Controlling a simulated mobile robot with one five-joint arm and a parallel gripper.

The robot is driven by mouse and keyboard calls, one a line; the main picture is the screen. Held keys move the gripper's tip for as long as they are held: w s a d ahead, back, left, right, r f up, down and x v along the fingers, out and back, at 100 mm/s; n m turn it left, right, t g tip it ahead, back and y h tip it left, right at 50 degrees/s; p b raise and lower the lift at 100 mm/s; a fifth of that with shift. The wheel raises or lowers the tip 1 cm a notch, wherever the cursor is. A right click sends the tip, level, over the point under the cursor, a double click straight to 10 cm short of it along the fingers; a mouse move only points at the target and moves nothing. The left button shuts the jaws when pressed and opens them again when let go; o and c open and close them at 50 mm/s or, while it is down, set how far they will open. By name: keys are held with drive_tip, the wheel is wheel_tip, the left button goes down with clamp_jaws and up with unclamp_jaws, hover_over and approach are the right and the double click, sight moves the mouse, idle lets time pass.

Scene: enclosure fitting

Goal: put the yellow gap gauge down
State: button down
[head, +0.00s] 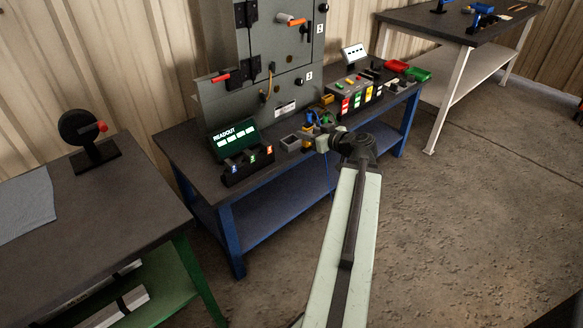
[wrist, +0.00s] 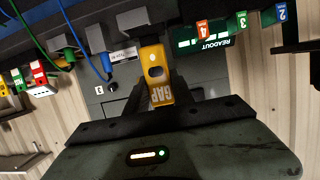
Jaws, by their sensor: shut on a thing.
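The yellow gap gauge (wrist: 155,75), marked GAP, stands out from my gripper (wrist: 160,110) in the middle of the wrist view. My gripper is shut on its lettered end. The gauge's far end shows close to a grey block (wrist: 146,20); I cannot tell whether they touch. In the head view my gripper (head: 322,142) is at the front edge of the blue-legged bench (head: 185,150), in front of the grey enclosure (head: 275,60). The gauge cannot be made out clearly there.
A green READOUT display (head: 233,138) and a black rack (head: 247,167) with numbered tags stand left of my gripper. A grey open box (head: 291,143) is close by. Coloured blocks (head: 360,100), red bin (head: 396,66) and green bin (head: 418,74) stand to the right. Blue and green cables (wrist: 83,42) hang near the gauge.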

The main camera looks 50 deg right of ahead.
sight(308, 144)
drive_tip(key=f, duration=0.1)
drive_tip(key=s+f+b, duration=0.1)
drive_tip(key=f, duration=0.1)
drive_tip(key=shift+s+a+f+n+y+b, duration=0.15)
drive_tip(key=shift+s+a+n+y+b, duration=0.15)
drive_tip(key=shift+a, duration=0.1)
drive_tip(key=w+d+f+b, duration=0.1)
drive_tip(key=w+d, duration=0.1)
drive_tip(key=w, duration=0.3)
drive_tip(key=w+d+f+b, duration=0.2)
drive_tip(key=w, duration=0.3)
drive_tip(key=w+d+f+b, duration=0.2)
drive_tip(key=w, duration=0.2)
drive_tip(key=shift+w+f, duration=0.15)
drive_tip(key=shift+w, duration=0.25)
drive_tip(key=shift+r, duration=0.3)
drive_tip(key=shift+f, duration=0.25)
drive_tip(key=c, duration=1.1)
unclamp_jaws()
drive_tip(key=shift+r, duration=0.1)
drive_tip(key=shift+r, duration=0.1)
